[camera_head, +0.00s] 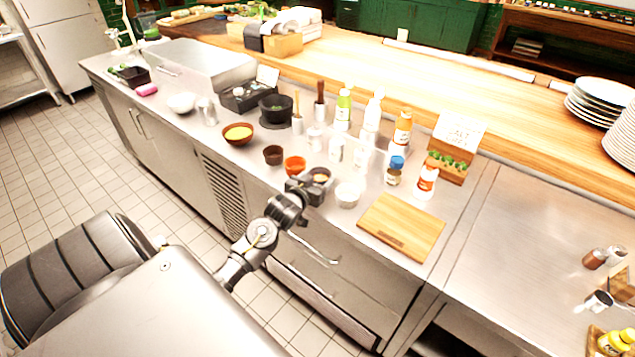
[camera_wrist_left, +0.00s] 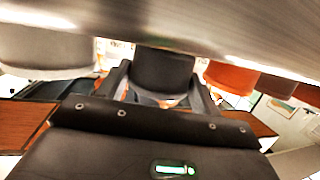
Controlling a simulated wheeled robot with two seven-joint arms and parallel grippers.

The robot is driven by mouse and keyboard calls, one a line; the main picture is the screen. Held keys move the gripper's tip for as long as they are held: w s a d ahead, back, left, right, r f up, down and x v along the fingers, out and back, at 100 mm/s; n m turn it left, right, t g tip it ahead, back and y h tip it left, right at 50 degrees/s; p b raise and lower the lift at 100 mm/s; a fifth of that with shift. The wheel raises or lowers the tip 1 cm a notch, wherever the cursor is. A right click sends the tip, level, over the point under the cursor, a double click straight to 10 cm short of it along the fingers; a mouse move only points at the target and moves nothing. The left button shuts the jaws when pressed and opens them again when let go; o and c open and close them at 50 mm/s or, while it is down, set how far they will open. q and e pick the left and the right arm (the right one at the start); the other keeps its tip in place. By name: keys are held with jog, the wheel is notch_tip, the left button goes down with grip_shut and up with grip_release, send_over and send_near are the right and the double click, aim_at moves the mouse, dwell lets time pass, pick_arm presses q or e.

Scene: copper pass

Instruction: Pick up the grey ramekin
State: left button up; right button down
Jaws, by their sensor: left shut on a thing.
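The grey ramekin (camera_head: 321,174) is a small dark grey cup with something yellowish inside, near the front edge of the steel counter. My left gripper (camera_head: 309,185) reaches it from the front and is shut on it. In the left wrist view, which looks upside down, the ramekin (camera_wrist_left: 163,72) sits between the two fingers (camera_wrist_left: 162,85). Its base is close to the counter surface; I cannot tell whether they touch. My right gripper is not in view.
An orange ramekin (camera_head: 295,165) and a dark brown one (camera_head: 273,155) stand to the left. A white ramekin (camera_head: 347,194) stands close on the right, before a wooden board (camera_head: 402,226). Several bottles, including a blue-capped one (camera_head: 395,172), stand behind.

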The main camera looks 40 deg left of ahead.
pick_arm(q)
jog(key=shift+r+b, duration=0.3)
jog(key=shift+r, duration=0.45)
jog(key=s+d+r+b, duration=0.1)
jog(key=s+d+r, duration=0.1)
jog(key=s+r, duration=0.8)
jog(key=shift+v, duration=1.8)
jog(key=shift+s+a+f, duration=0.15)
